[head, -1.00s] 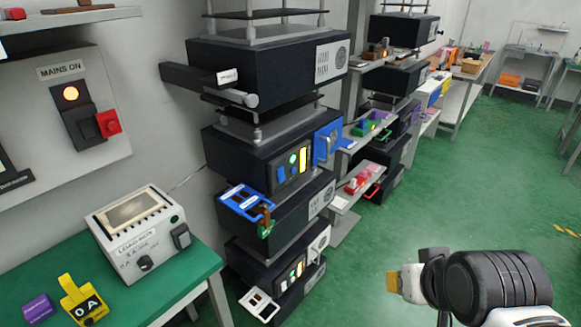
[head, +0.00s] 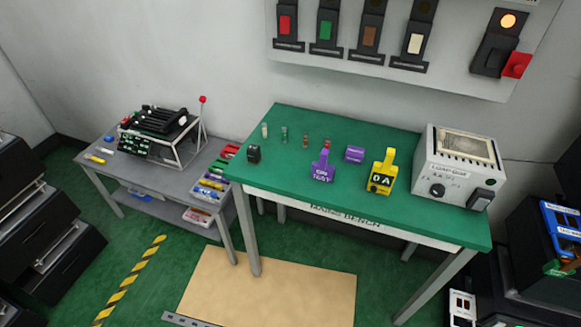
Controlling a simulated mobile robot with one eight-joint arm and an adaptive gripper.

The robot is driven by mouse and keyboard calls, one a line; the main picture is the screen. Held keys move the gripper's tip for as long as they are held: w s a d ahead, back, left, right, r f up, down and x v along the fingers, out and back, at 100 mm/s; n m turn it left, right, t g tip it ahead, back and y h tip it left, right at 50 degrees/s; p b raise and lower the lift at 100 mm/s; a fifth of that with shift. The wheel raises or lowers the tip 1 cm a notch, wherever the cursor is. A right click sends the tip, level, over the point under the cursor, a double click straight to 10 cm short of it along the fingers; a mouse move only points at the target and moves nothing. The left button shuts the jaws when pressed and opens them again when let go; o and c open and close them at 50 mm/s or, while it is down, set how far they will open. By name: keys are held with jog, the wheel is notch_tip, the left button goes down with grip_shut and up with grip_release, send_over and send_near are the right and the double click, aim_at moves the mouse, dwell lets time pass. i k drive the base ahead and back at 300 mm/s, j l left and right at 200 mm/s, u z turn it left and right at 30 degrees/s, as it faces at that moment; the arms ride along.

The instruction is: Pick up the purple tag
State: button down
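A purple tag (head: 321,170) with white lettering that seems to read "ON TEST" stands on the green-topped bench (head: 300,130), near its front edge left of centre. A small purple block (head: 355,154) lies behind it to the right. A yellow tag (head: 382,173) marked "0 A" stands further right. My gripper is not in view.
A load box (head: 458,168) stands at the bench's right end. A small black item (head: 254,153) and several small cylinders sit on its left half. Coloured switches hang on a wall panel above. A grey side table (head: 95,165) stands left. A tan mat (head: 270,290) lies in front.

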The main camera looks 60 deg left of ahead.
aim_at(321, 171)
jog(key=u, duration=1.9)
jog(key=z, duration=2.9)
jog(key=u, duration=2.9)
